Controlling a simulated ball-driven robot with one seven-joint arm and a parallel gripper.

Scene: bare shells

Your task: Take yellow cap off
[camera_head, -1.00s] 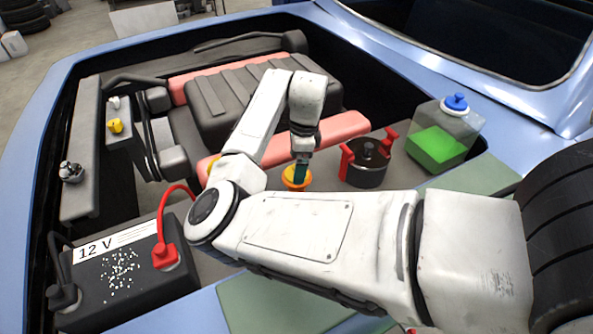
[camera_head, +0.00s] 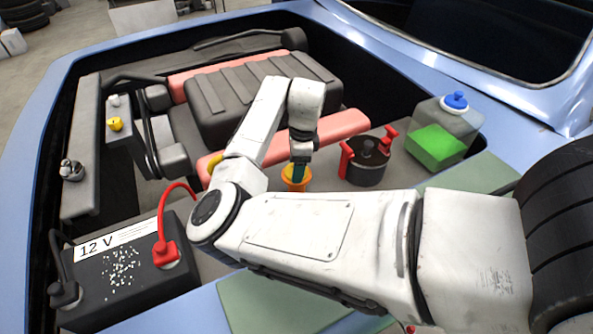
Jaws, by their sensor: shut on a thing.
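My gripper (camera_head: 299,174) reaches down in the middle of the engine bay, its dark teal fingers shut at an orange-yellow cap (camera_head: 296,186). The cap's rounded rim shows around and below the fingertips. The fingers hide its middle, and I cannot tell whether it is seated or raised. A small yellow knob-like cap (camera_head: 114,124) sits on the grey part at the left, apart from my gripper. Another yellow piece (camera_head: 214,163) is partly hidden behind my arm on the red cover.
A black round part with red clips (camera_head: 367,163) stands close to the right of my gripper. Beyond it is a clear tank of green fluid with a blue cap (camera_head: 456,101). The battery (camera_head: 125,280) with a red cable is front left. The ribbed engine cover (camera_head: 262,95) is behind.

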